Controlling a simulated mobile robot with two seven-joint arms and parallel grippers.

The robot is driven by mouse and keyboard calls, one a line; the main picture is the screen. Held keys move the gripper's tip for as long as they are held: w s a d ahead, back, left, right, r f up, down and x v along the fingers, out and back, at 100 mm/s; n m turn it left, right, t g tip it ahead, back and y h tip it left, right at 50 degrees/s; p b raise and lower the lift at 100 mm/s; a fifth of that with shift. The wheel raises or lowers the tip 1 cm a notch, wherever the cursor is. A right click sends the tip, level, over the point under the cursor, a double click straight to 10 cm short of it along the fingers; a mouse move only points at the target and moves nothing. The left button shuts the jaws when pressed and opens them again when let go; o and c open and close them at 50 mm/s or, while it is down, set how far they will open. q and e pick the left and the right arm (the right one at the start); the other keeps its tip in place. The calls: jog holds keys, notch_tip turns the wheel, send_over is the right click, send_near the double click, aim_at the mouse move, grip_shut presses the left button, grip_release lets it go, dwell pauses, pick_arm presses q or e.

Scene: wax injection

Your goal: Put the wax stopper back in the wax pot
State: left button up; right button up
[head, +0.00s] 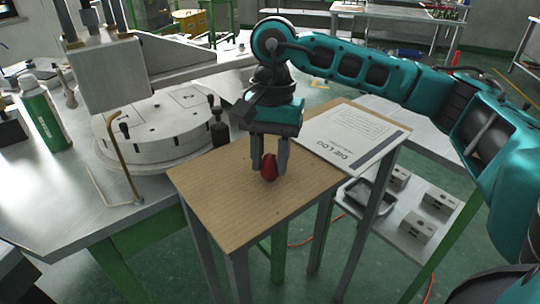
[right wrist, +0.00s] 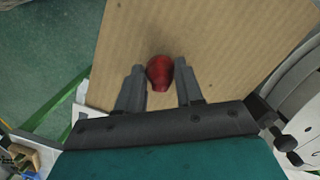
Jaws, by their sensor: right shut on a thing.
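A small red object (head: 268,167), probably the wax stopper, is between the fingers of my right gripper (head: 269,172), over the brown board on the small table. In the right wrist view the red piece (right wrist: 160,72) sits between the two grey fingertips of the right gripper (right wrist: 159,82), which is shut on it. Whether it touches the board is hard to tell. No wax pot can be made out for certain. My left gripper is not in view.
The small table's brown board (head: 220,205) is mostly bare. A printed sheet (head: 350,135) lies at its right. A round machine plate (head: 155,125) stands on the metal bench at left, with a bent brass rod (head: 122,160) and green bottle (head: 42,112). Metal blocks (head: 418,226) sit on a lower shelf.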

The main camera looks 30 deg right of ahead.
jog(key=shift+f, duration=0.2)
jog(key=o, duration=1)
jog(key=shift+r, duration=0.1)
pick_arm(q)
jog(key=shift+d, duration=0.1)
pick_arm(e)
jog(key=shift+r, duration=0.5)
pick_arm(q)
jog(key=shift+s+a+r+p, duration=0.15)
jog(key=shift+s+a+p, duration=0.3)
jog(key=shift+p, duration=0.6)
pick_arm(e)
jog(key=r, duration=0.7)
jog(key=w+d+r, duration=0.1)
jog(key=r, duration=0.3)
jog(key=shift+r, duration=0.1)
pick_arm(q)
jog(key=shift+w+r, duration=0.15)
